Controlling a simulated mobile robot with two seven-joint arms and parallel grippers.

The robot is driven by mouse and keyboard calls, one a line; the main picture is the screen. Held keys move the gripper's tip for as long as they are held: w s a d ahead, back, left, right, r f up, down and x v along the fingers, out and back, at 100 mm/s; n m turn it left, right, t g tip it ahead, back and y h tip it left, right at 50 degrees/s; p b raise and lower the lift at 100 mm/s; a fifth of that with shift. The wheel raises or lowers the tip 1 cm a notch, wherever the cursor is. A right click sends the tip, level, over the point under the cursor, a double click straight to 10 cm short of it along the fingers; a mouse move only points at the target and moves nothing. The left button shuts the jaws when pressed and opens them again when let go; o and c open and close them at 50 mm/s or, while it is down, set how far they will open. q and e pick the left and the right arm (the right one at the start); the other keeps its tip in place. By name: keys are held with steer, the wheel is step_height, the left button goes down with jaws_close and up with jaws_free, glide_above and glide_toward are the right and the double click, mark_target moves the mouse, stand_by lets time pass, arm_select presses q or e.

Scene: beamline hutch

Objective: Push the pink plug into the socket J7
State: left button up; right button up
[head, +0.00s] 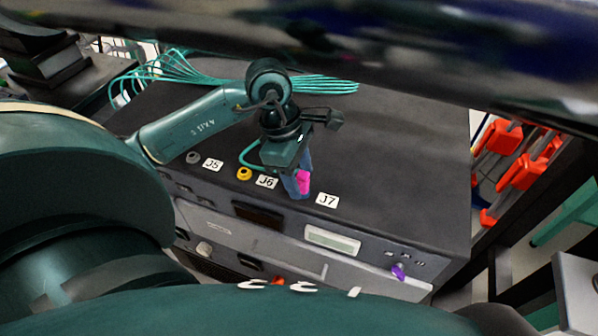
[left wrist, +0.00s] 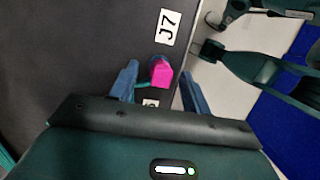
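The pink plug (head: 303,181) is at the front edge of the dark top, beside the J7 label (head: 328,200). In the left wrist view the plug (left wrist: 161,74) lies between the two blue fingers of my left gripper (left wrist: 159,80), with a gap on each side. The gripper (head: 297,184) is open around it, pointing down. A dark rim at the plug's far end may be socket J7; the plug and fingers mostly hide that spot, so I cannot tell how deep it sits. A teal cable (head: 246,156) runs near the gripper. My right gripper is not in view.
A grey ring socket (head: 193,157) sits by the J5 label and a yellow one (head: 244,173) by J6. Teal cables (head: 175,68) lie at the back. A purple piece (head: 398,271) is on the front panel. Orange items (head: 522,172) stand right. The dark top (head: 400,170) is clear right of J7.

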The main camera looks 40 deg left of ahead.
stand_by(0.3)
arm_select(q)
steer(key=v, duration=1.3)
steer(key=shift+s+r, duration=0.1)
